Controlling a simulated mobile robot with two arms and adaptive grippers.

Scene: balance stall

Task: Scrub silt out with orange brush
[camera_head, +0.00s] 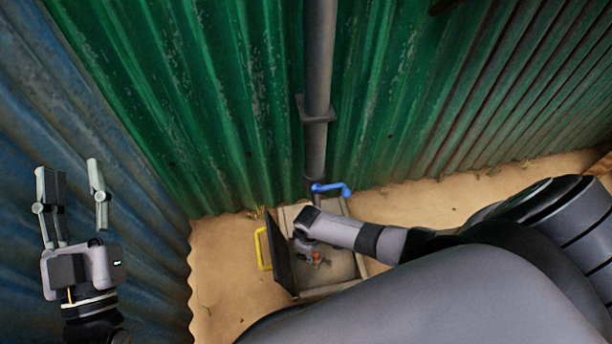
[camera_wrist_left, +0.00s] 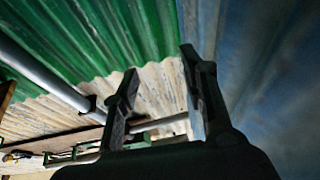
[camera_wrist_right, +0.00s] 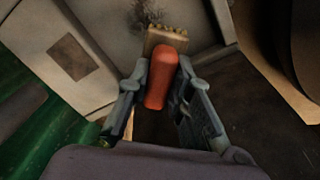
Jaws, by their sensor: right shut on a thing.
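The orange brush (camera_wrist_right: 161,80) shows in the right wrist view, with an orange handle and a tan bristle head (camera_wrist_right: 165,40) at its far end. My right gripper (camera_wrist_right: 160,90) is shut on the orange handle. The bristle head is close to a pale wall with a dark speckled patch of silt (camera_wrist_right: 150,14); I cannot tell whether they touch. In the head view my right gripper (camera_head: 308,245) is down inside an open box (camera_head: 340,272), with a bit of the orange brush (camera_head: 316,257) showing. My left gripper (camera_head: 73,190) is open and empty, raised at the left.
The box's dark lid (camera_head: 281,252) stands open on its left, with a yellow handle (camera_head: 262,248). A grey pipe (camera_head: 318,100) with a blue lever (camera_head: 332,188) comes down behind the box. Green corrugated walls (camera_head: 220,100) and a blue wall (camera_head: 60,110) close in. Sandy ground (camera_head: 225,265) is clear.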

